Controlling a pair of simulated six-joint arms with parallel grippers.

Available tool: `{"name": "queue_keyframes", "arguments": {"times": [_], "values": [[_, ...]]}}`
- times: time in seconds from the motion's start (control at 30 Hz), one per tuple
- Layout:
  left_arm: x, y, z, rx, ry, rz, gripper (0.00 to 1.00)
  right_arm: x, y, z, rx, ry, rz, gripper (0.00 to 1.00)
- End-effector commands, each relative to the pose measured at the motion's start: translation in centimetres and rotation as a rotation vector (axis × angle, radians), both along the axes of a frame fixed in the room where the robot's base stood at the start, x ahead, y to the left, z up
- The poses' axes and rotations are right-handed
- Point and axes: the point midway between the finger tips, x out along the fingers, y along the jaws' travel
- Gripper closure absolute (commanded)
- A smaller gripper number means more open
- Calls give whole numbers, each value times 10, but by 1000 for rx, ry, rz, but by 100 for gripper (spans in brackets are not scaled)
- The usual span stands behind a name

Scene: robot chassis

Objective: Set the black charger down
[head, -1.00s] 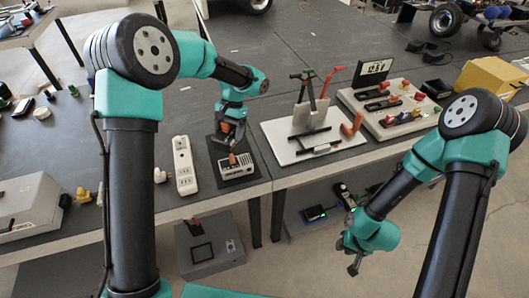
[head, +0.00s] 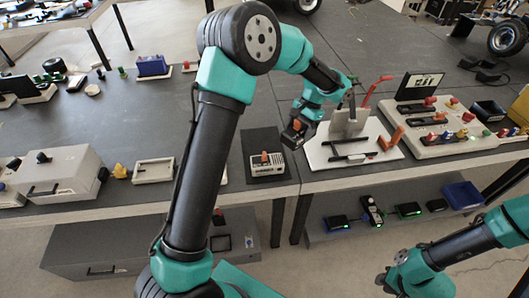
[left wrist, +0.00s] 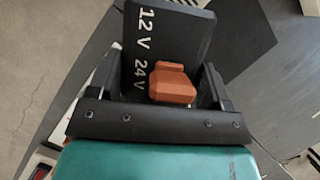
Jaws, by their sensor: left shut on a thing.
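The black charger (left wrist: 165,45) fills the upper middle of the left wrist view, marked "12 V 24 V", with an orange block (left wrist: 173,85) on its near face. My left gripper (left wrist: 155,95) is shut on it. In the head view the left gripper (head: 298,131) holds the charger, a small dark shape with an orange spot, raised at the left edge of the white board (head: 318,155). Whether it touches anything below is not clear. My right gripper (head: 385,283) is low in front of the table, at the bottom of the view, its fingers too small to judge.
A pale box with an orange top (head: 265,165) sits on a dark mat (head: 262,140) left of the board. The board carries an upright plate and red and orange clamps. A panel with coloured knobs (head: 440,135) stands right. A lower shelf holds several black devices and a blue tray (head: 462,195).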

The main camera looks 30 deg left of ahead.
Motion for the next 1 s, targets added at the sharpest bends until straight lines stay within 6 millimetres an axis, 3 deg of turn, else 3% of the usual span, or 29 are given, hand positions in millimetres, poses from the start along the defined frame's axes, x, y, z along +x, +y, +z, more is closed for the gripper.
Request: {"name": "queue_keyframes", "arguments": {"times": [0.17, 0.4, 0.53, 0.7, 1.0], "values": [[13, 40, -7, -6, -14, -116, 66, 0, 0, 0, 0, 0, 0, 72], [33, 126, -18, -4, -19, -399, 66, 0, 0, 0, 0, 0, 0, 72], [39, 161, -22, 1, -6, -521, 66, 0, 0, 0, 0, 0, 0, 72], [41, 176, -23, 4, 1, -584, 66, 0, 0, 0, 0, 0, 0, 72], [41, 176, -24, 4, 2, -585, 66, 0, 0, 0, 0, 0, 0, 72]]}}
